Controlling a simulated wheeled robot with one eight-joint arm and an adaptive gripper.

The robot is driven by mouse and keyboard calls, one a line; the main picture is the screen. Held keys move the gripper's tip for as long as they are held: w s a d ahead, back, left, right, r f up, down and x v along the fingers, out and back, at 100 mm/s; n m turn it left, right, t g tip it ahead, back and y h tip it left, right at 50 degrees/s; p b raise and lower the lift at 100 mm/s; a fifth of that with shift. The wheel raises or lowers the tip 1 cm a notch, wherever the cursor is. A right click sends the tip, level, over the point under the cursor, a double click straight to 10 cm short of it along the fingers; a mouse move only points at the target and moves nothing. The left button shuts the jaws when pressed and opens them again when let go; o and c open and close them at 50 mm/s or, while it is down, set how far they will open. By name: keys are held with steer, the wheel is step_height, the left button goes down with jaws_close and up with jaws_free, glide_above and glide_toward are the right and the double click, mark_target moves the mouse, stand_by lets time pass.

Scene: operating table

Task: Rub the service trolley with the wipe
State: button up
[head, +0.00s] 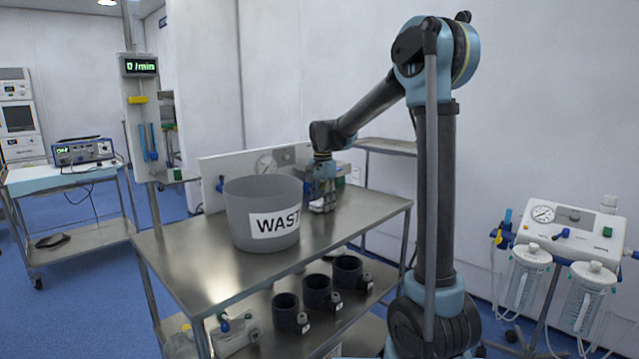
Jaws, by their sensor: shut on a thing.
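The fingers and the wipe are small here, so the wipe's shape is unclear. The fingertips are at or very near the trolley top; I cannot tell if the wipe touches it.
The grey bin (262,190) marked WASTE stands on the trolley top, close left of my gripper. Dark cups (317,291) sit on the lower shelf. A suction unit (570,235) stands at right. The top's front left is clear.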

steer(key=shift+s+d+r, duration=0.15)
steer(key=shift+d+r, duration=0.05)
steer(key=shift+r, duration=0.9)
steer(key=shift+a+r, duration=0.2)
steer(key=shift+r, duration=0.05)
steer(key=shift+s+a+r, duration=0.1)
steer(key=shift+a+r, duration=0.05)
steer(key=shift+r, duration=0.65)
steer(key=shift+a+r, duration=0.15)
steer(key=shift+r, duration=1.6)
